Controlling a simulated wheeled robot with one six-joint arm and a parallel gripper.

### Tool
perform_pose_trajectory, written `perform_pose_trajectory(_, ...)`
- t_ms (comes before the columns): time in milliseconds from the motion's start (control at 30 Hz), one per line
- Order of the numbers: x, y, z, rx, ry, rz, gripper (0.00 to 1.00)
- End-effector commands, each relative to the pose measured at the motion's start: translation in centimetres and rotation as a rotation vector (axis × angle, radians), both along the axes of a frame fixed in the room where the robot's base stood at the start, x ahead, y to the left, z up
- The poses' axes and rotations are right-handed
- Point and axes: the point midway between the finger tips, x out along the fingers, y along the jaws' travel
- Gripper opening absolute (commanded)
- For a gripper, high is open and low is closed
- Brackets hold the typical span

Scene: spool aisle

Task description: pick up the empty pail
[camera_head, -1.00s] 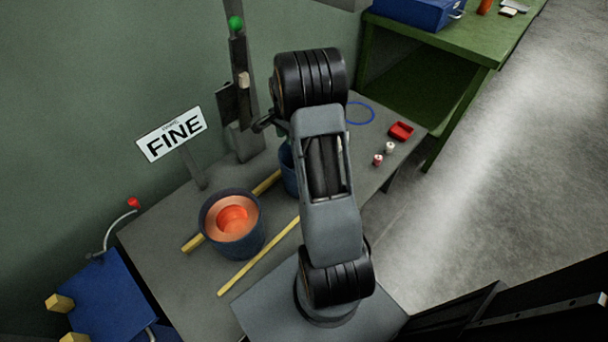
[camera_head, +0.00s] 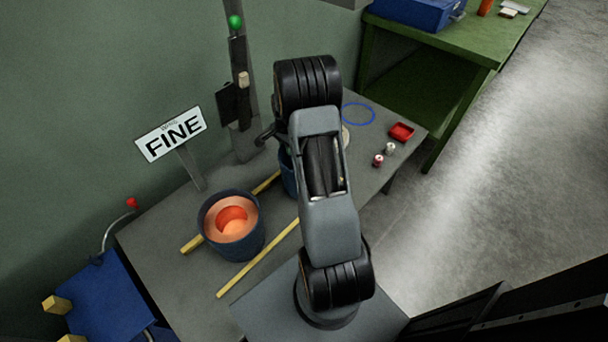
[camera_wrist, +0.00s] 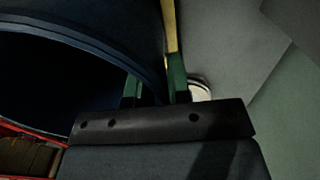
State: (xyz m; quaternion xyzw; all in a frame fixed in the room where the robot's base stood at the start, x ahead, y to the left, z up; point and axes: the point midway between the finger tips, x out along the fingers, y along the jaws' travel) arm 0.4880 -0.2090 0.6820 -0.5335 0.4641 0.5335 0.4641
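A dark blue pail (camera_head: 289,176) stands on the grey table, mostly hidden behind my arm in the head view. In the wrist view the pail (camera_wrist: 105,22) fills the upper left, and the part of its inside that shows is dark, with no contents seen. My gripper (camera_wrist: 154,86) has green fingers set apart at the pail's rim, one on the inner side and one on the outer. The rim passes between them, and I see no clear grip on it. The head view hides my fingers. A second blue pail (camera_head: 248,244) to the left holds orange-red round things.
Yellow strips (camera_head: 258,258) lie on the table (camera_head: 170,265). A FINE sign (camera_head: 174,134) and a post with a green ball (camera_head: 235,22) stand behind. A red tray (camera_head: 401,132), small spools (camera_head: 378,160) and a blue ring (camera_head: 358,113) lie at the right.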

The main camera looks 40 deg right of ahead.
Motion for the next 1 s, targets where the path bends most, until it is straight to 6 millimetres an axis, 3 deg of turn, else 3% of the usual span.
perform_pose_trajectory(167,0.00,0.00,0.02,0.000,0.000,0.000,0.00)
perform_pose_trajectory(1000,0.08,0.04,-0.06,-0.001,-0.003,-0.001,0.00)
